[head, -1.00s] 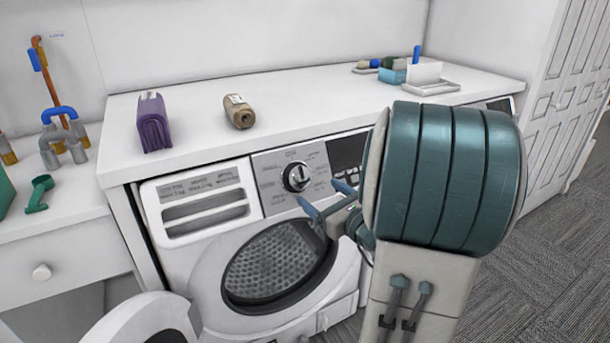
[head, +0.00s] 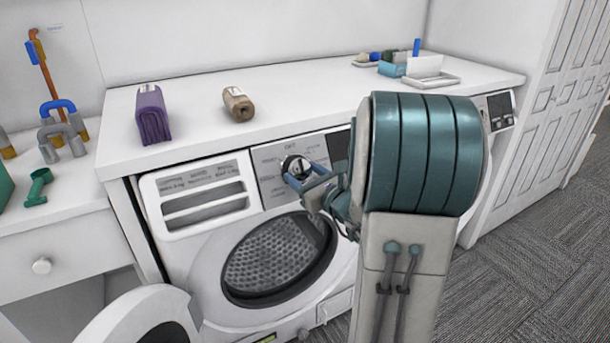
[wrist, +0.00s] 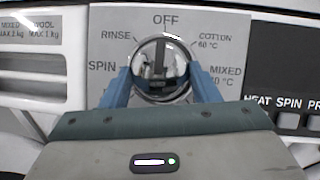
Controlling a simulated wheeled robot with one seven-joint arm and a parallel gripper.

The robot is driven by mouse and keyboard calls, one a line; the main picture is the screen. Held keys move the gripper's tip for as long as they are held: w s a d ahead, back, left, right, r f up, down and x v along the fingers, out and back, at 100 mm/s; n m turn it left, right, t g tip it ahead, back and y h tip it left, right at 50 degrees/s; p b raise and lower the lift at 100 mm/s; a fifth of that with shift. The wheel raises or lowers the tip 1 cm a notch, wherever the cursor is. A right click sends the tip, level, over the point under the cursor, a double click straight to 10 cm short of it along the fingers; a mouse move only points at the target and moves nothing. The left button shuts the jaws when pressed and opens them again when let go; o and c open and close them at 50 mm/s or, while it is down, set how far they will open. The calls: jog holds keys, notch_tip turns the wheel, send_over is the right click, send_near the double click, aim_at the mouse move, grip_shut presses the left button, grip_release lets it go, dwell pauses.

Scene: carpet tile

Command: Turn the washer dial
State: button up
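The washer dial (head: 294,163) is a round silver knob on the grey control panel of the washer (head: 205,270). In the wrist view the dial (wrist: 161,46) sits under the word OFF, with printed labels such as RINSE, SPIN, COTTON and MIXED around it. Its raised grip looks roughly upright. My gripper (wrist: 160,74) has its two blue fingers apart, one on each side of the dial's lower half. I cannot tell whether the fingers touch its rim. In the head view my gripper (head: 306,180) partly hides the dial.
The washer's round door (head: 145,318) stands open at lower left. Buttons (wrist: 288,118) lie right of the dial. Open carpet (head: 540,240) is at right.

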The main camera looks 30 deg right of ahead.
jog(key=shift+m, duration=0.4)
jog(key=m+h, duration=0.1)
jog(key=m, duration=0.1)
jog(key=m+h+b, duration=0.1)
jog(key=m+h, duration=0.1)
jog(key=m, duration=0.1)
jog(key=m+h+b, duration=0.1)
jog(key=m, duration=0.1)
jog(key=shift+a+f+m, duration=0.1)
jog(key=shift+a+m, duration=0.2)
jog(key=shift+m, duration=0.1)
jog(key=m+h+b, duration=0.1)
jog(key=m+b, duration=0.1)
jog(key=b, duration=0.2)
jog(key=shift+a+f+h+b, duration=0.1)
jog(key=shift+h+b, duration=0.2)
jog(key=shift+r+m+g+h+b, duration=0.35)
jog(key=shift+m+b, duration=0.35)
jog(key=shift+b, duration=0.5)
jog(key=shift+f, duration=0.1)
jog(key=o, duration=1)
